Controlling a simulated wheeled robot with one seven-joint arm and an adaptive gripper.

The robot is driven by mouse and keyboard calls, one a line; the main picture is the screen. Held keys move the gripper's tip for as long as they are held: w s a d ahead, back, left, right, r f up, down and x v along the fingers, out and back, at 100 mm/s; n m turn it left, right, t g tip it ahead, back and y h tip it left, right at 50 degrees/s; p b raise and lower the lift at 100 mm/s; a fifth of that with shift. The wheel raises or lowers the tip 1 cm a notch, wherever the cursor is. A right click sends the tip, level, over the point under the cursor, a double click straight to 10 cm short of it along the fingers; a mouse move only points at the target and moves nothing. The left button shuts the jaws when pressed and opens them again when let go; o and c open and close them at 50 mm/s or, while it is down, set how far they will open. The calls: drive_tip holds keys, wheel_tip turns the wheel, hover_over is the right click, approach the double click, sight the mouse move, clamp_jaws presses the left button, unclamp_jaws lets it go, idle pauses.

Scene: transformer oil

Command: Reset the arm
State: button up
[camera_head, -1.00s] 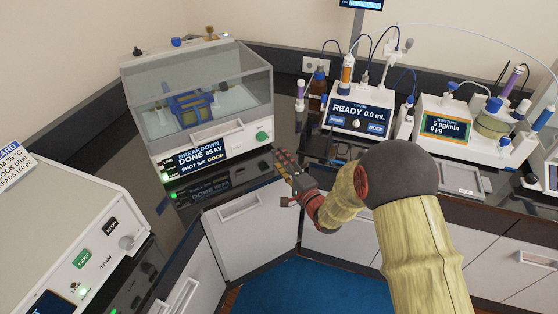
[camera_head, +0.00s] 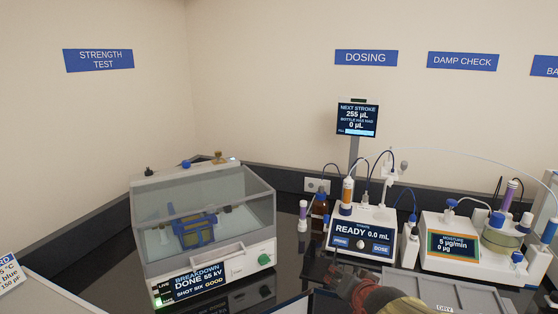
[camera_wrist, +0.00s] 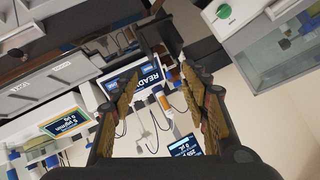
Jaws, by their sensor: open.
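My gripper (camera_wrist: 162,85) is open in the wrist view, its two fingers apart with nothing held between them. The wrist view is turned nearly upside down, and the dosing unit shows beyond the fingers. In the head view only part of my arm shows at the bottom edge, in front of the counter. The rest of the arm is out of frame.
The breakdown tester (camera_head: 205,232) stands at left with its clear cover down; its screen reads DONE 55 kV. The dosing unit (camera_head: 362,235) reads READY 0.0 mL. The moisture meter (camera_head: 460,245) is at right. A brown bottle (camera_head: 320,211) stands beside the dosing unit.

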drive_tip(key=s+d+r+n+g, duration=0.1)
drive_tip(key=s+n+g, duration=0.4)
drive_tip(key=s, duration=2.2)
drive_tip(key=shift+s+d+n+h, duration=0.3)
drive_tip(key=shift+s+d+n, duration=0.1)
drive_tip(key=shift+d, duration=0.25)
drive_tip(key=shift+c, duration=0.3)
